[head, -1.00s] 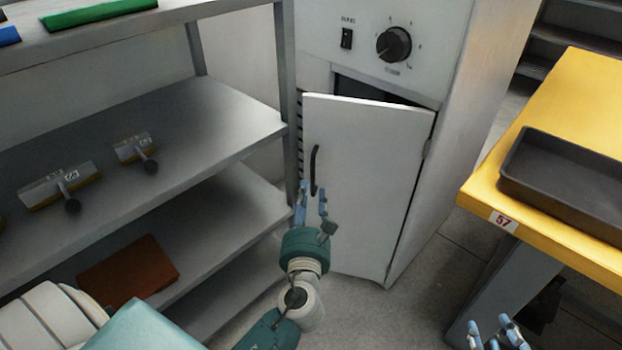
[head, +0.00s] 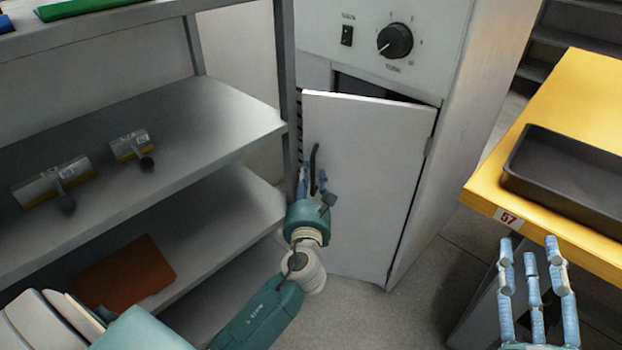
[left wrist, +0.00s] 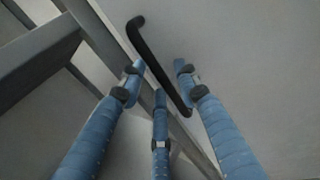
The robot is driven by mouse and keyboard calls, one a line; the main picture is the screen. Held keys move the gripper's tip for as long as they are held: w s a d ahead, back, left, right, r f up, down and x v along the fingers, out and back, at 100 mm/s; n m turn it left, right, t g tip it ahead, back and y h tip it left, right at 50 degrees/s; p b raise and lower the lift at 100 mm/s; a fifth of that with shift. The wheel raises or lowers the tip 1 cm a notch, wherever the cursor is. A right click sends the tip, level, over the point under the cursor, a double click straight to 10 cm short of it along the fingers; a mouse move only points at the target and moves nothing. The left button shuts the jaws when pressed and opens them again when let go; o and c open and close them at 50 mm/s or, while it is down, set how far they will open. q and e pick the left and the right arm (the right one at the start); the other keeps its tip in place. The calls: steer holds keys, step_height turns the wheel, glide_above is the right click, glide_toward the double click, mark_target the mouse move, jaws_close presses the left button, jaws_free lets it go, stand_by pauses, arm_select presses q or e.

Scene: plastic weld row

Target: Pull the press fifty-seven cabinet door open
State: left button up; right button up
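The white cabinet door (head: 365,190) is partly open, with a dark gap showing along its top edge. Its black bar handle (head: 314,168) is on the left side of the door. My left gripper (head: 305,182) is at the lower part of the handle. In the left wrist view the open fingers (left wrist: 158,85) are spread on both sides of the handle (left wrist: 158,62), which lies between them; no clear grip shows. My right gripper (head: 533,255) is open and empty in front of the yellow table.
A grey shelf rack (head: 230,108) stands close left of the door, with scrapers (head: 55,182) and a brown-red item (head: 125,272) on it. The yellow table (head: 485,195), labelled 57, holds a black tray (head: 575,180) at the right. Floor (head: 400,310) shows between.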

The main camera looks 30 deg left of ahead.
arm_select(q)
steer(key=shift+w+a, duration=0.15)
steer(key=shift+w, duration=0.15)
arm_select(e)
steer(key=shift+s+r, duration=0.1)
steer(key=shift+r, duration=0.3)
arm_select(q)
jaws_close()
steer(key=shift+s+d, duration=0.2)
steer(key=shift+s, duration=0.15)
arm_select(e)
steer(key=shift+d+f, duration=0.15)
steer(key=shift+f, duration=0.2)
